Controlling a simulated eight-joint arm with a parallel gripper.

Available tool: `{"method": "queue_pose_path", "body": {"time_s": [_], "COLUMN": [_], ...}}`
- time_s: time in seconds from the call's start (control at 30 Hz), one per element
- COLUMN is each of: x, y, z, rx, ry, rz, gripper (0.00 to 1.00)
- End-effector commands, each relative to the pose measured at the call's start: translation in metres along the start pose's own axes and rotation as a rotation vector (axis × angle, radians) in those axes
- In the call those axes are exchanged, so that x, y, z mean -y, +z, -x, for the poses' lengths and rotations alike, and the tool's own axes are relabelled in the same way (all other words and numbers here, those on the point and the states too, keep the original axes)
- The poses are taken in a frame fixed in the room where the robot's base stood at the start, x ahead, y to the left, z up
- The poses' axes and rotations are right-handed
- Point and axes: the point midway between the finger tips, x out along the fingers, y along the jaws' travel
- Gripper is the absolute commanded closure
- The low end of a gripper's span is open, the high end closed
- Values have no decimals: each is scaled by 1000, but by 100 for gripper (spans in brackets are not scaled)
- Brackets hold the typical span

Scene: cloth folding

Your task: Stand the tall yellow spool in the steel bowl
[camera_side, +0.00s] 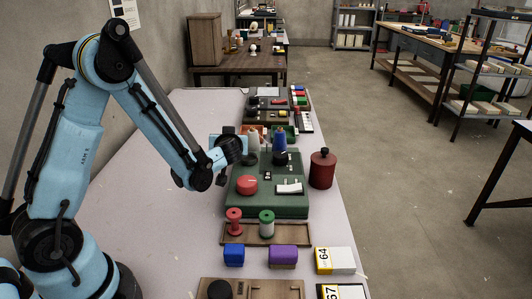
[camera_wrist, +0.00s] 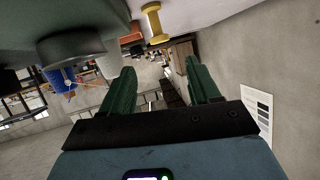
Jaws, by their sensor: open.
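The tall yellow spool (camera_wrist: 153,22) shows at the top of the wrist view, close to the edge of the pale table. It is beyond and above the fingertips in that picture, apart from them. I cannot make it out in the side view, where my arm may hide it. My gripper (camera_wrist: 158,80) has its two green fingers spread with nothing between them. In the side view my gripper (camera_side: 222,179) hangs beside the left edge of the green case. I cannot identify a steel bowl in either view.
The green case (camera_side: 267,207) carries a red knob (camera_side: 246,185) and dark round parts. A red canister (camera_side: 322,169) stands to its right. The table's left part (camera_side: 160,215) is clear.

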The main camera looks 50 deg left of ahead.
Motion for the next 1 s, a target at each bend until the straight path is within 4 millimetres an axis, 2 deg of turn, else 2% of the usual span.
{"method": "queue_pose_path", "body": {"time_s": [0.17, 0.27, 0.57, 1.0], "x": [-1, -1, 3, 18], "y": [-6, -10, -11, 20], "z": [15, 32, 102, 212], "rx": [51, 114, 303, 453], "ry": [30, 74, 278, 662], "rz": [-36, -83, -252, -461], "gripper": [39, 39, 39, 39]}}
